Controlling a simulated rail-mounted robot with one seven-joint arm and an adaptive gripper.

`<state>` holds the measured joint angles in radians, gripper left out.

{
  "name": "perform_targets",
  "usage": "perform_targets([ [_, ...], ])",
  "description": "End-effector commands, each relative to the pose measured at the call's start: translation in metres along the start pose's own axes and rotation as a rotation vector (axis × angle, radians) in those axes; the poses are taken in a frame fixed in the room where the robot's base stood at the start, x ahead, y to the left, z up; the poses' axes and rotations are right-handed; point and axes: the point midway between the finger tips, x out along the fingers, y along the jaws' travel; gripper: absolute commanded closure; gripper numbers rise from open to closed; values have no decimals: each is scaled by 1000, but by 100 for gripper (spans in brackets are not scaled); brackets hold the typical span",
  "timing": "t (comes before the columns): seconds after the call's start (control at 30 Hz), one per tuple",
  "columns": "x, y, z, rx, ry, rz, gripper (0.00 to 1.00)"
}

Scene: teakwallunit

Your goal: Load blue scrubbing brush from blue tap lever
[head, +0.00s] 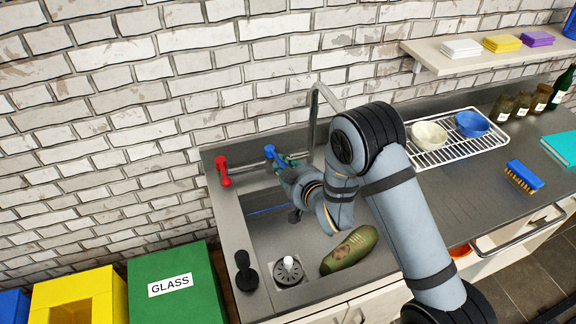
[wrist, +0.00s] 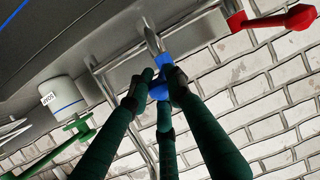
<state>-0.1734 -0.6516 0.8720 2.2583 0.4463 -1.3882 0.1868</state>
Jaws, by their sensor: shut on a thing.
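The blue tap lever (head: 271,152) stands at the back edge of the sink. It also shows in the wrist view (wrist: 158,90), between the dark green fingers of my gripper (wrist: 157,80). My gripper (head: 287,162) is shut on this lever, with its fingertips on either side of it; my wrist partly hides the fingers in the head view. The blue scrubbing brush (head: 523,175), with brown bristles, lies on the counter at the right, well apart from my gripper.
A red tap lever (head: 223,170) is left of the blue one. The metal spout (head: 313,112) rises close behind my wrist. A green bottle-like object (head: 350,250) lies at the sink's front. A rack (head: 455,150) holds two bowls. The counter (head: 440,190) between rack and brush is clear.

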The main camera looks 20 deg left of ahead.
Motion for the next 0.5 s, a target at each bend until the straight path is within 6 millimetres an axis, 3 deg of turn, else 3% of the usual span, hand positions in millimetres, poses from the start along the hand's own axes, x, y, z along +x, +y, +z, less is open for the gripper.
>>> perform_targets([
  [0.07,0,0,-1,-1,1,1,100],
  [0.1,0,0,-1,-1,1,1,81],
  [0.3,0,0,-1,-1,1,1,71],
  [0.5,0,0,0,0,0,1,71],
])
